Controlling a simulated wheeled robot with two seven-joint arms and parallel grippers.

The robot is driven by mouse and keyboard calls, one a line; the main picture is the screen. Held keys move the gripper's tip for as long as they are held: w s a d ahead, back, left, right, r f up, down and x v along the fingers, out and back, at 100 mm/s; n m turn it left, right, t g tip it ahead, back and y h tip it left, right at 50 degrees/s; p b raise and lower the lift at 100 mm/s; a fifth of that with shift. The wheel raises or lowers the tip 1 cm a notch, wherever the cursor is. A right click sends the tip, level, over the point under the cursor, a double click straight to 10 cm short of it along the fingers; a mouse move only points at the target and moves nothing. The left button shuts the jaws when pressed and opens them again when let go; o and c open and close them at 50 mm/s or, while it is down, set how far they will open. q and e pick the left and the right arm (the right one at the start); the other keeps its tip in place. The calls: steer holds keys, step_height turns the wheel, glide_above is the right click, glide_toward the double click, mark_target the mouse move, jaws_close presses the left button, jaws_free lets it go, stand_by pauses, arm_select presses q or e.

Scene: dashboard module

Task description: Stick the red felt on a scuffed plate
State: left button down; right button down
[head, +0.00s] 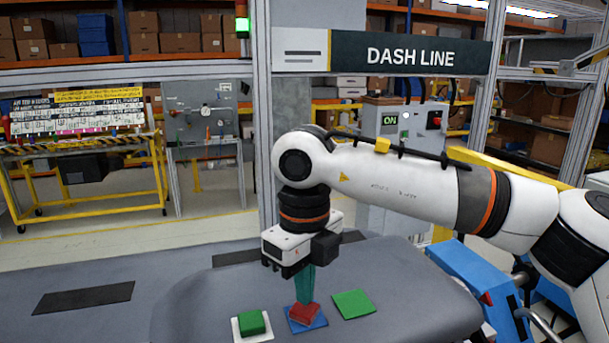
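The red felt (304,314) is a small red pad over the blue plate (318,323); I cannot tell whether it rests flat on the plate. My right gripper (305,297) points straight down, with its teal fingers reaching the red felt. The fingers overlap in this view, so their gap and grip on the felt are hidden. A green pad (251,322) sits on a white plate (267,334) to the left. A flat green plate (353,304) lies to the right. Scuff marks are too small to make out. My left gripper is out of view.
The grey dashboard surface (200,305) is mostly clear around the plates. Dark slots (84,297) lie at the left. A blue machine (475,285) stands beyond its right edge. Yellow carts (85,165) and shelves are farther back.

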mark_target(305, 307)
steer(key=shift+f+b, duration=0.6)
steer(key=shift+f, duration=0.25)
stand_by(0.7)
steer(key=shift+s, duration=0.1)
step_height(305, 307, up, 8)
steer(key=p, duration=0.5)
stand_by(0.4)
